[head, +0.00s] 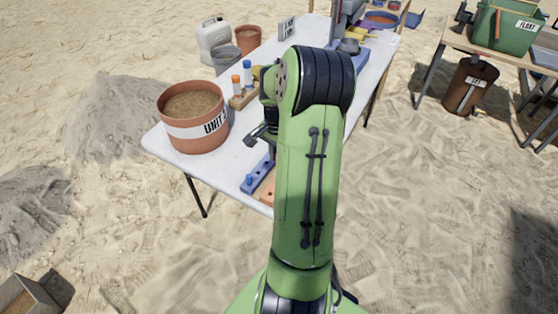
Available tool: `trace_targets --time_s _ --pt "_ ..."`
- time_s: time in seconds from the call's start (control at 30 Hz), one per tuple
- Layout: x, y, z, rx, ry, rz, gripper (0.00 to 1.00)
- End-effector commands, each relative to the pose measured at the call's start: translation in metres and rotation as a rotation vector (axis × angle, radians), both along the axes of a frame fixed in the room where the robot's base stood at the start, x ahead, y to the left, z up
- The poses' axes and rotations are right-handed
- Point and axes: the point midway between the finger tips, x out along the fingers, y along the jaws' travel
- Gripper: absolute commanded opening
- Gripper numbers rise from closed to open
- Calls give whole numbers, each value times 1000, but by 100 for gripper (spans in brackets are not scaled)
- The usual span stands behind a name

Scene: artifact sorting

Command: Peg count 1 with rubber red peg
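A blue pegboard (256,181) lies near the table's front edge, with a small blue peg visible on it. An orange-brown board (266,190) lies beside it, mostly hidden behind my arm. I cannot make out a red peg. My gripper (258,137) is dark and hangs above the table, left of my green arm and above and behind the blue pegboard. The arm hides part of it, so its opening and any held thing cannot be made out.
A terracotta tub of sand (195,140) marked UNIT stands left on the white table (165,143). A wooden rack (240,100) holds orange-topped and blue-topped tubes behind my gripper. Farther back are a small sign (287,29) and a blue tray (362,57).

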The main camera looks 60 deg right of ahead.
Motion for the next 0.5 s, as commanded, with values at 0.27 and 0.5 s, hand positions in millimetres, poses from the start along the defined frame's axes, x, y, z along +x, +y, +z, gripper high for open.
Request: trace_targets --time_s 0.27,0.5 --pt "0 0 -3 0 0 6 0" --pt "0 0 -29 0 0 6 0"
